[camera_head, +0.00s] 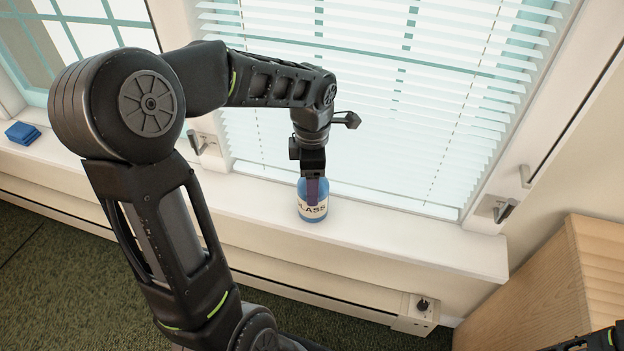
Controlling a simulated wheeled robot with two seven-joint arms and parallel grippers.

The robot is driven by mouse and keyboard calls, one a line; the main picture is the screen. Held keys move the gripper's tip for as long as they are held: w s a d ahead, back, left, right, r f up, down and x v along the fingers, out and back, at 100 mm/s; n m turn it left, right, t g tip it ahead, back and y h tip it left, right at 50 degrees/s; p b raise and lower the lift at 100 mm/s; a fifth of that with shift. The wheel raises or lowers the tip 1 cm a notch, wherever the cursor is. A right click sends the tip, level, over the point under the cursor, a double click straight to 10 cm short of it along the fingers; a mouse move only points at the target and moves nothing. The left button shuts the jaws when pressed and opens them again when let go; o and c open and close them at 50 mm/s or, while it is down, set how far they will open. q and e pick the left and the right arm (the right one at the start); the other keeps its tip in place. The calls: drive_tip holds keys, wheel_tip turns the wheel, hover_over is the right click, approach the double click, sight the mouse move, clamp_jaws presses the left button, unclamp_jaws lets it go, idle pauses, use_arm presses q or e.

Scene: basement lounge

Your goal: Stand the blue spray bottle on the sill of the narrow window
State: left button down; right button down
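The blue spray bottle (313,211), with a white label reading "GLASS", is upright at the white window sill (400,236), below a window with lowered blinds (375,85). Its base looks to be on the sill near the front edge. My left gripper (313,189) points down over the bottle, with its fingers at the bottle's upper part. The fingers hide the bottle's top, and I cannot tell whether they press on it. Only a bit of my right arm shows in the bottom right corner; its gripper is out of view.
Window handles (505,211) stand at both lower ends of the blinds. A folded blue cloth (22,132) lies on the sill at the far left. A wooden cabinet (545,300) stands at the right. A baseboard heater (300,288) runs below the sill. The sill right of the bottle is clear.

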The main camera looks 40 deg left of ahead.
use_arm(q)
drive_tip(key=shift+c, duration=1.6)
unclamp_jaws()
drive_tip(key=shift+r+p, duration=0.25)
drive_tip(key=shift+p, duration=0.1)
wheel_tip(320, 180, up, 12)
drive_tip(key=shift+f+p, duration=0.1)
drive_tip(key=shift+p, duration=0.5)
